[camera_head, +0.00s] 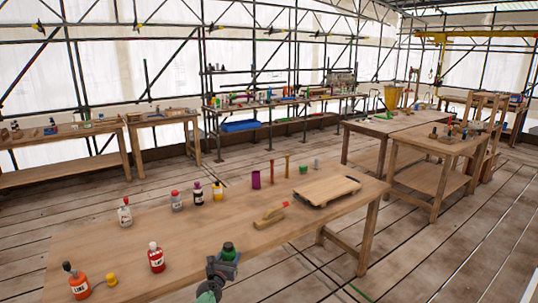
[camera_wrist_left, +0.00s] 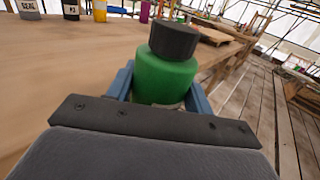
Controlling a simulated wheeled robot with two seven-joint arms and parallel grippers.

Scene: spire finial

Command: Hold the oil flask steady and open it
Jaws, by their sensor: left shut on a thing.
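A green flask (camera_head: 228,254) with a black screw cap (camera_head: 228,245) is at the front edge of the near wooden table, upright or nearly so. My left gripper (camera_head: 222,266) is shut on its body. In the left wrist view the green flask (camera_wrist_left: 165,78) sits between the blue fingers of the left gripper (camera_wrist_left: 160,92), with its black cap (camera_wrist_left: 173,40) on top and free of the fingers. Its label is mostly hidden. I cannot tell whether its base touches the table. My right gripper is not in view.
The near table (camera_head: 200,230) carries an orange bottle (camera_head: 78,284), a red bottle (camera_head: 156,259), several other bottles, a purple cup (camera_head: 256,179) and a wooden board (camera_head: 325,190). A wooden tool (camera_head: 268,217) lies before the board. The tabletop left of the flask is partly clear.

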